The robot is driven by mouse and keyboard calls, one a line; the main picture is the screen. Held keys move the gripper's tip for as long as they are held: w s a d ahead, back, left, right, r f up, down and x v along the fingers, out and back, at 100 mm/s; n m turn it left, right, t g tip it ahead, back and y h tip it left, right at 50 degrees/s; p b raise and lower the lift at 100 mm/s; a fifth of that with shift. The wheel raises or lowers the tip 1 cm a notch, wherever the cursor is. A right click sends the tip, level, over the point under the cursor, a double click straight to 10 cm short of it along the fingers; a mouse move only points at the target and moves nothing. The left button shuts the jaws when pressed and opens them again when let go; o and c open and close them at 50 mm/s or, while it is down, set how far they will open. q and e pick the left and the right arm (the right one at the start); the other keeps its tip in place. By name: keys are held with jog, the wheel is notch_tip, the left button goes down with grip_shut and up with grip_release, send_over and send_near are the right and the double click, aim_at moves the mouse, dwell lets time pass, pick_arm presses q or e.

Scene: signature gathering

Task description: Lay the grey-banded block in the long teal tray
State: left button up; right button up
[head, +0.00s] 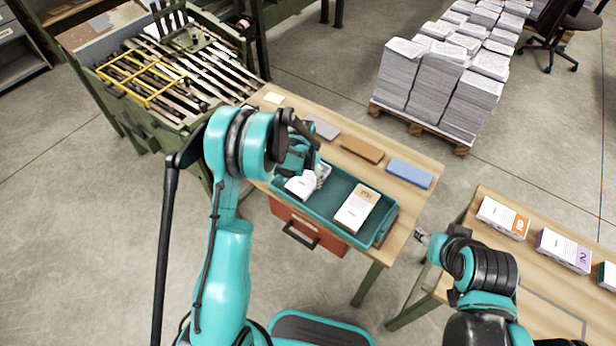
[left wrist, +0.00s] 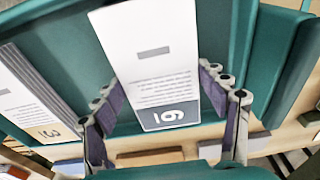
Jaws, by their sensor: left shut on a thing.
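The long teal tray (head: 336,217) stands on the wooden table in the head view; its wall also shows in the left wrist view (left wrist: 225,30). My left gripper (head: 303,168) is over the tray's left part, shut on the white grey-banded block (head: 300,186). In the left wrist view the fingers (left wrist: 166,95) hold this block (left wrist: 155,50) by its sides, with its dark grey numbered band towards the palm. I cannot tell whether it touches the tray floor. My right gripper (head: 421,238) is near the gap between the tables, too small to read.
A tan-banded block (head: 356,210) lies in the tray's right part. Grey (head: 322,127), brown (head: 362,149) and blue (head: 409,173) slabs lie behind the tray. The right table holds an orange-banded block (head: 502,218) and a purple-banded block (head: 563,251). Paper stacks (head: 433,90) stand on a pallet behind.

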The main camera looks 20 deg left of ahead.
pick_arm(q)
jog(key=shift+f, duration=0.15)
jog(key=o, duration=1.3)
jog(key=shift+o, duration=0.2)
jog(key=shift+r, duration=0.55)
notch_tip(320, 180, up, 11)
jog(key=s+p, duration=0.1)
jog(key=p, duration=0.3)
notch_tip(320, 180, up, 7)
jog(key=t, duration=0.1)
send_over(305, 180)
jog(key=s, duration=0.4)
jog(key=s+r+n+t, duration=0.2)
jog(key=s+r, duration=0.2)
jog(key=s, duration=0.6)
jog(key=s+r+n+t, duration=0.2)
jog(key=s+r, duration=0.3)
jog(key=s, duration=0.5)
jog(key=shift+s+d+r+t+y, duration=0.2)
jog(key=shift+r+t+y, duration=0.1)
jog(key=shift+t, duration=0.1)
